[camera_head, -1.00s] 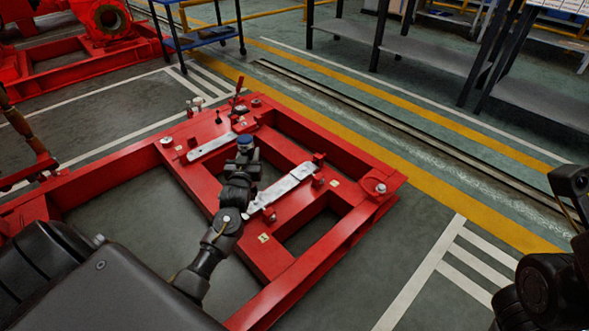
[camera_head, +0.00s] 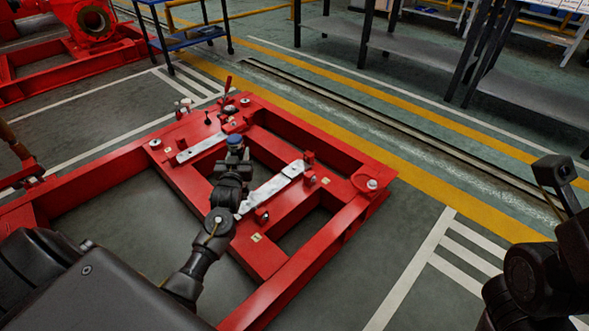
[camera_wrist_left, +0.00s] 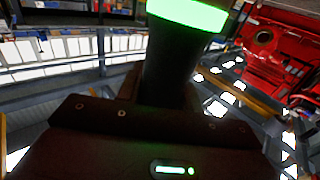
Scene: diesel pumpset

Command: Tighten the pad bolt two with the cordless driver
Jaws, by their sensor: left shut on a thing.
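The red pumpset base frame (camera_head: 325,258) fills the middle of the head view. Two pale metal pad strips lie on its crossmembers, a left one (camera_head: 200,149) and a right one (camera_head: 275,187), with small red blocks and fittings beside them. My left gripper (camera_head: 235,160) is above the frame between the strips, shut on a dark tool with a blue cap (camera_head: 235,140), apparently the cordless driver. In the left wrist view a dark body with a bright green band (camera_wrist_left: 187,12) rises from the gripper. The tool's tip and pad bolt two cannot be made out.
A dark rack with grey shelves (camera_head: 416,66) stands at the back right. A blue cart (camera_head: 190,38) and another red machine (camera_head: 85,60) stand at the back left. Floor right of the frame is clear. My right arm is at the right edge.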

